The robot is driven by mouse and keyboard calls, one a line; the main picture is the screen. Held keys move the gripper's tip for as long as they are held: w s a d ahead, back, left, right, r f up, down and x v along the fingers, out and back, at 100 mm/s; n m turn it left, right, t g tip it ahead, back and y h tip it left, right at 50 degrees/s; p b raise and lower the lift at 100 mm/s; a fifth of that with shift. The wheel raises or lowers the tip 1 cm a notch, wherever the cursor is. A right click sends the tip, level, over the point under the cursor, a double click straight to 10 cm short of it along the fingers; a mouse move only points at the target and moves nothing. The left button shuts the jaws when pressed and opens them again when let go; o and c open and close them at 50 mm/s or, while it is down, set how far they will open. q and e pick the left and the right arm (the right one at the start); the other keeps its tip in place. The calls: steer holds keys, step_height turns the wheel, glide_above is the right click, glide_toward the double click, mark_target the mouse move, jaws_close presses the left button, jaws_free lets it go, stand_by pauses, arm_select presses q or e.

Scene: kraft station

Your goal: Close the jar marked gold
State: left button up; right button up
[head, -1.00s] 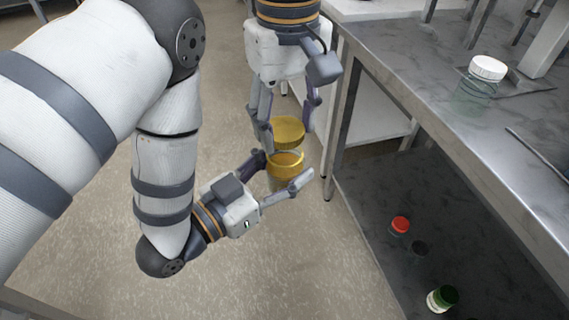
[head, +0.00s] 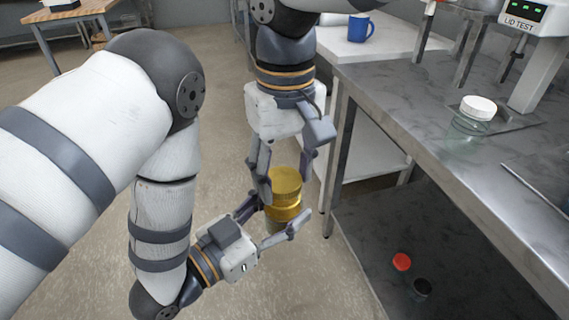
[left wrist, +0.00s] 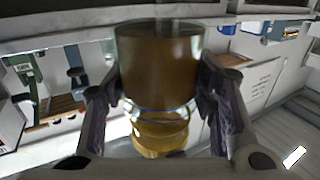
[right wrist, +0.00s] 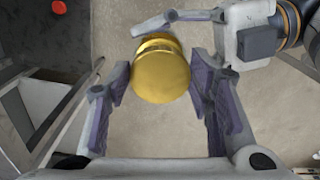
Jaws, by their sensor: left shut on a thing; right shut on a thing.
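A jar (head: 284,226) with brown-gold contents is held in my left gripper (head: 264,226). It shows large in the left wrist view (left wrist: 160,70), with clear glass at its mouth end. A gold lid (head: 286,181) is at the jar's mouth, held from above in my right gripper (head: 281,180). The lid shows between the fingers in the right wrist view (right wrist: 160,72) and beyond the jar's mouth in the left wrist view (left wrist: 158,142). Lid and jar look roughly lined up; I cannot tell whether the lid is seated. Both grippers are shut on their things.
A steel table (head: 440,130) stands at the right, with a white-lidded glass jar (head: 474,115) and the lid test device (head: 525,20). A blue mug (head: 359,28) stands farther back. Floor is clear around the grippers.

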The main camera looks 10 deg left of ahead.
steer(key=shift+f, duration=0.6)
stand_by(0.5)
